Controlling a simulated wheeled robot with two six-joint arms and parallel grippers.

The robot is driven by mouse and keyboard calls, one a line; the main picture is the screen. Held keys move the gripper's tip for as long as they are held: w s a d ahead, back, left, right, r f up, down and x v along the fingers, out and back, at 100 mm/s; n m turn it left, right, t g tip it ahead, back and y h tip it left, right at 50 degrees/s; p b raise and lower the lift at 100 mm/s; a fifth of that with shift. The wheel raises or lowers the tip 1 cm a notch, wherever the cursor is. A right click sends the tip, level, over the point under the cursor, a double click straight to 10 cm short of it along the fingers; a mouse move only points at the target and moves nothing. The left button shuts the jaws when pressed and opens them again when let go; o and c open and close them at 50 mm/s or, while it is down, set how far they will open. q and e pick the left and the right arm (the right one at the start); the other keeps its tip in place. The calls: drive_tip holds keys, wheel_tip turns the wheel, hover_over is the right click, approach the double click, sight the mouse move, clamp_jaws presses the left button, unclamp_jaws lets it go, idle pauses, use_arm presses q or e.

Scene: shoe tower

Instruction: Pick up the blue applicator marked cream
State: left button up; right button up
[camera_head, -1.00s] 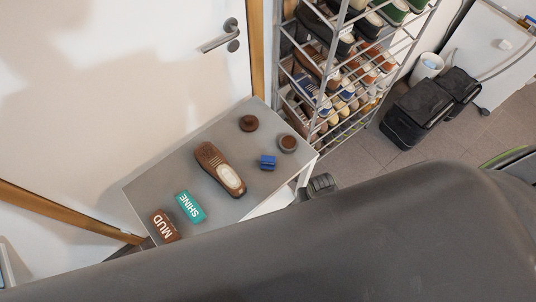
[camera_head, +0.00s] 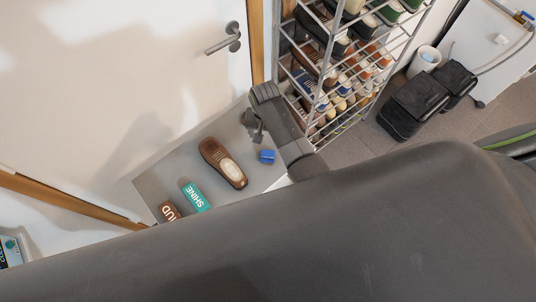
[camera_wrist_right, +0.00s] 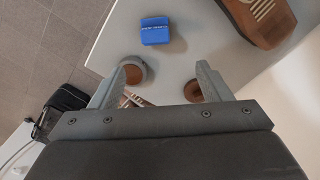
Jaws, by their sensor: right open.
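A small blue block-like applicator (camera_head: 266,157) lies on the grey tabletop (camera_head: 155,181), right of a brown shoe (camera_head: 222,163). In the right wrist view the blue applicator (camera_wrist_right: 155,31) lies ahead of the fingers, with small white lettering too small to read. My right gripper (camera_head: 255,127) is over the far right part of the table. In its wrist view the right gripper (camera_wrist_right: 161,72) is open, with nothing between its fingertips, and apart from the applicator. My left gripper is not in view.
A teal SHINE block (camera_head: 195,197) and a brown block (camera_head: 169,211) lie left of the shoe. Two round tins, one grey-rimmed (camera_wrist_right: 138,68) and one brown (camera_wrist_right: 194,92), sit near my fingers. A shoe rack (camera_head: 322,104) stands beside the table.

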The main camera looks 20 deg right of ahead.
hover_over(268, 152)
drive_tip(key=w, duration=0.1)
wheel_tip(268, 152, down, 5)
drive_tip(key=shift+a+f, duration=0.1)
drive_tip(key=shift+a, duration=0.05)
wheel_tip(268, 152, down, 3)
drive_tip(key=b, duration=0.3)
drive_tip(key=shift+f+b, duration=0.8)
drive_tip(key=shift+b, duration=0.4)
drive_tip(key=shift+f, duration=0.15)
drive_tip(key=f+b, duration=0.3)
drive_tip(key=b, duration=0.1)
drive_tip(key=shift+s+d+f+b, duration=0.1)
drive_tip(key=shift+d+f+b, duration=0.2)
drive_tip(key=shift+d+f, duration=0.05)
drive_tip(key=shift+f+b, duration=0.6)
drive_tip(key=shift+b, duration=0.1)
drive_tip(key=shift+c, duration=0.3)
